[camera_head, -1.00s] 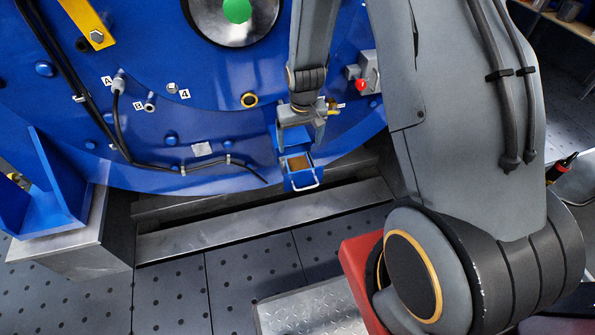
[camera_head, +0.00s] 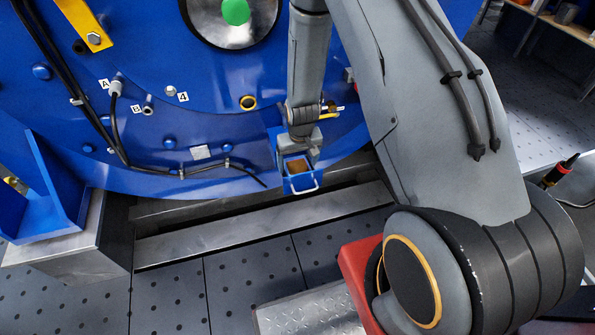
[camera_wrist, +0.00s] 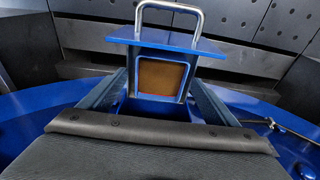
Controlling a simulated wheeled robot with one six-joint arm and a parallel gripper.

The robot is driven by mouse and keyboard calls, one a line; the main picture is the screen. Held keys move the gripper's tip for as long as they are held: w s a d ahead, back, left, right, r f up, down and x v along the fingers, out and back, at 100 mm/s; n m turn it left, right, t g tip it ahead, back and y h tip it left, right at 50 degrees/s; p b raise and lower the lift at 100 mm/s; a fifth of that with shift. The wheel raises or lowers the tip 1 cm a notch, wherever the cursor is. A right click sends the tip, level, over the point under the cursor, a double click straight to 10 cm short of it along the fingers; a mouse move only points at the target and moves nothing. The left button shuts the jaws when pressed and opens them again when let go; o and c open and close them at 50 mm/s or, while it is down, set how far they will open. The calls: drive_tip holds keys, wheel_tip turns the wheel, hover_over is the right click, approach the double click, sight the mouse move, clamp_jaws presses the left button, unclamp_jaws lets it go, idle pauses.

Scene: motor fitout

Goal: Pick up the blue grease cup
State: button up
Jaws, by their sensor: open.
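The blue grease cup (camera_head: 301,184) is a small open box with brown grease inside and a pale metal handle at its front. It sits low on the blue motor housing, against a blue bracket. In the wrist view the cup (camera_wrist: 126,42) is just ahead, with its handle at the top and the brown grease showing. My gripper (camera_head: 299,153) is right above and behind the cup in the head view. In the wrist view my gripper (camera_wrist: 161,80) is open, one finger on each side of the cup. I cannot tell whether the fingers touch it.
The blue motor housing (camera_head: 225,125) fills the space behind, with a black cable (camera_head: 150,168) and several fittings. A metal beam (camera_head: 240,228) runs below the cup. The perforated floor (camera_head: 170,295) in front is mostly clear. A red part (camera_head: 358,268) is by my arm's base.

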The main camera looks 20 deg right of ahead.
drive_tip(key=shift+c, duration=0.2)
drive_tip(key=c, duration=1.4)
drive_tip(key=shift+r, duration=0.1)
